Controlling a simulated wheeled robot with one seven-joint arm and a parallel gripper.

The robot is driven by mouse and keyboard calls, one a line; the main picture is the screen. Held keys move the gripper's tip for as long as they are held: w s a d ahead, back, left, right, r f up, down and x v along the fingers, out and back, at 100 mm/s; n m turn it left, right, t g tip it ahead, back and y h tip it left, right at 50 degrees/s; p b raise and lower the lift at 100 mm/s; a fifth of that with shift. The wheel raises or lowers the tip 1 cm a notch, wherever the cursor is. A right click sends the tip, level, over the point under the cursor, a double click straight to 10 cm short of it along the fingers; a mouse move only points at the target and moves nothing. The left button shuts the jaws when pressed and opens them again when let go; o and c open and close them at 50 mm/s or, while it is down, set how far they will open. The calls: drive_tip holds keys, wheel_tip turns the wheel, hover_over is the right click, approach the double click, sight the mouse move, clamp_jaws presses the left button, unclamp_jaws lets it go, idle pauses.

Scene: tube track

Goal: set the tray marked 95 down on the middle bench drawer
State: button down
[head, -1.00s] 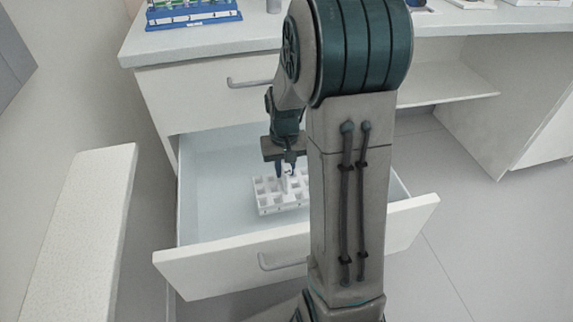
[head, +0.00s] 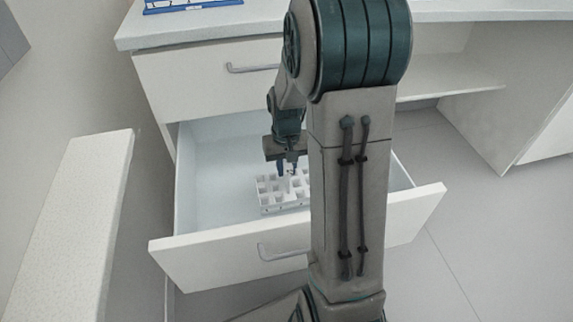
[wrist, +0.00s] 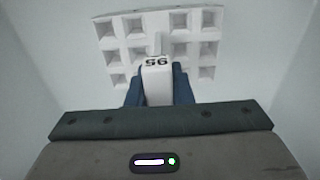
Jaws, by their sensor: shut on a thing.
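The white tray marked 95 (head: 283,190) has rows of square wells and is partly hidden by my arm in the head view. In the wrist view the tray (wrist: 125,55) shows its raised white handle, with the number upside down. My gripper (head: 288,170) is shut on this handle, with a blue finger on each side of it in the wrist view (wrist: 158,88). The open middle bench drawer (head: 220,262) is below and around the tray. I cannot tell whether the tray touches the drawer floor.
The drawer's left part is empty. A shut drawer (head: 205,80) is above it, under the worktop (head: 270,22). A blue rack (head: 190,5) stands on the worktop. A white panel (head: 75,215) stands at the left, with open floor (head: 475,240) at the right.

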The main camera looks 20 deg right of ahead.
drive_tip(key=shift+f, duration=0.15)
drive_tip(key=shift+f, duration=0.25)
drive_tip(key=shift+f+b, duration=0.35)
drive_tip(key=shift+f, duration=0.05)
idle(0.5)
drive_tip(key=c, duration=1.2)
unclamp_jaws()
wheel_tip(320, 180, up, 14)
drive_tip(key=p, duration=0.5)
